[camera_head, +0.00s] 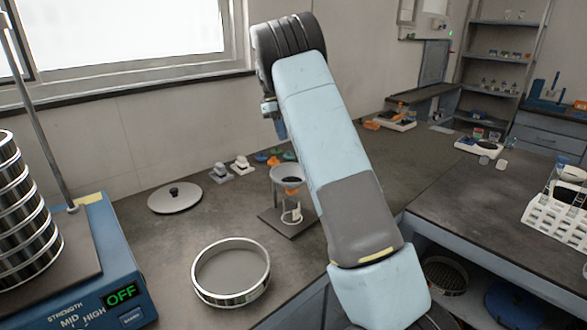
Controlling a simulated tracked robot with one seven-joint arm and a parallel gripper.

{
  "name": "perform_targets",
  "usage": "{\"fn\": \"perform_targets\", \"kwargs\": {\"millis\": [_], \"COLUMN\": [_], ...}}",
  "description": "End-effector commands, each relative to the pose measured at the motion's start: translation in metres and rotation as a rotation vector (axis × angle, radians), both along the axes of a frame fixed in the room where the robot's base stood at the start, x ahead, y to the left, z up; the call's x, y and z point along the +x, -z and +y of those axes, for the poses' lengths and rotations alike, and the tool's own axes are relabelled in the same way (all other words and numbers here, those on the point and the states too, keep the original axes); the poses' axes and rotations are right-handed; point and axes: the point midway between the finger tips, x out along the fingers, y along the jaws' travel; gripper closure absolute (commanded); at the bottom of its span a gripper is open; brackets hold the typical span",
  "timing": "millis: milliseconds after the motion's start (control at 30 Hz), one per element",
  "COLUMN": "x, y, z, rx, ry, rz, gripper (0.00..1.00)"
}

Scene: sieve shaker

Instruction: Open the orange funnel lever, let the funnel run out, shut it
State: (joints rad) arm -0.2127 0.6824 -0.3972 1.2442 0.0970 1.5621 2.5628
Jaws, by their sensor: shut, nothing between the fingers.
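The funnel (287,172) is a pale bowl with dark material inside, held on a small stand with a dark base plate (275,222). A small orange part, which looks like the funnel lever (292,191), shows just under the bowl; its position is too small to read. A small clear vessel (291,215) stands below the funnel outlet. My gripper (281,132) points down above the funnel, apart from it, and is shut and empty. It is partly hidden by my arm, which also covers the space right of the funnel.
An empty steel sieve ring (232,296) lies in front of the stand. A round lid (175,200) lies to the left, near small grey blocks (241,165). The blue shaker (95,275) with stacked sieves (22,215) stands far left, reading OFF. A white rack (556,222) is at right.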

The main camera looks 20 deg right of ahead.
Motion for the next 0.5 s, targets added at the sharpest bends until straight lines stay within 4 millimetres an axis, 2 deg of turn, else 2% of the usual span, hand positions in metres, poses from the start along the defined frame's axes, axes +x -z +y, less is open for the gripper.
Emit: {"fn": "perform_targets", "kwargs": {"millis": [200,500], "x": [0.0098,0.0104], "y": [0.0132,0.0137], "z": [0.0032,0.0034], "rx": [-0.038,-0.041], "ry": [0.065,0.072], "rz": [0.014,0.015], "gripper": [1.00,1.00]}}
